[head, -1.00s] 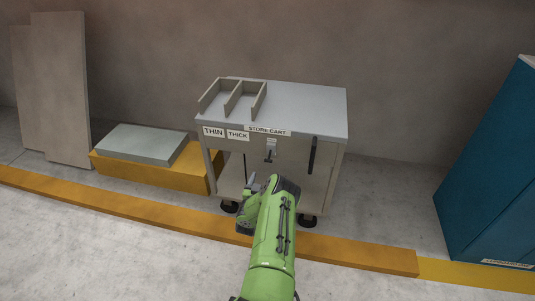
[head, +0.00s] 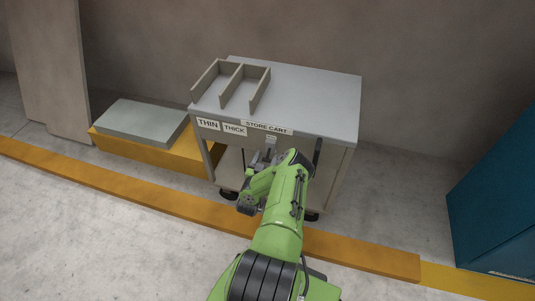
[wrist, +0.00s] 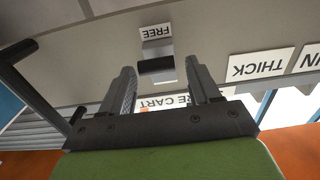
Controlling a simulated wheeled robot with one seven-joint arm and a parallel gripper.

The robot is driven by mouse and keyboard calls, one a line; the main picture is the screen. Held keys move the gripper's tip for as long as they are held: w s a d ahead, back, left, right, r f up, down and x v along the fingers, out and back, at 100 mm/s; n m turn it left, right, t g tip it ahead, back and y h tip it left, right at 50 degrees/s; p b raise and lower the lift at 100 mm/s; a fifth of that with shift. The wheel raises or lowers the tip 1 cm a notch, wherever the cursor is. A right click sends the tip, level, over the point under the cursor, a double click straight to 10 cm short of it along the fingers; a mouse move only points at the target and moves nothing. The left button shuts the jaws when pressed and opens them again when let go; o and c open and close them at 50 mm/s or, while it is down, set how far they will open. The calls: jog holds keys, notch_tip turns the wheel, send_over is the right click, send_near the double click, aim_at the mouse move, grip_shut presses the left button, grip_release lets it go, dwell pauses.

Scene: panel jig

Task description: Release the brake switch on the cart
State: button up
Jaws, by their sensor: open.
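The store cart (head: 310,90) stands against the wall, its front panel facing me. In the wrist view, which shows the lettering upside down, the brake switch (wrist: 156,66) is a dark block on a small grey plate. It sits at the end of the plate away from the FREE label (wrist: 156,31). My gripper (wrist: 160,72) is open, its two fingers either side of the switch in the picture; I cannot tell whether they touch it. In the head view my gripper (head: 263,158) is at the cart's front and hides the switch.
A dark vertical handle (head: 318,153) is on the panel right of my gripper. An open divided rack (head: 232,82) sits on the cart top. A yellow platform with a grey slab (head: 140,122) stands left, a blue cabinet (head: 500,210) right. A yellow kerb (head: 370,257) crosses the floor.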

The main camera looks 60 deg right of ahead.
jog(key=c, duration=1)
jog(key=f+h+b, duration=0.1)
jog(key=h+b, duration=0.1)
jog(key=shift+f+b, duration=0.3)
jog(key=shift+f, duration=0.05)
jog(key=shift+o, duration=0.2)
jog(key=shift+d+f+t+h+b, duration=0.15)
jog(key=shift+t+h+b, duration=0.15)
jog(key=shift+h+b, duration=0.25)
jog(key=shift+c, duration=0.3)
jog(key=o, duration=1)
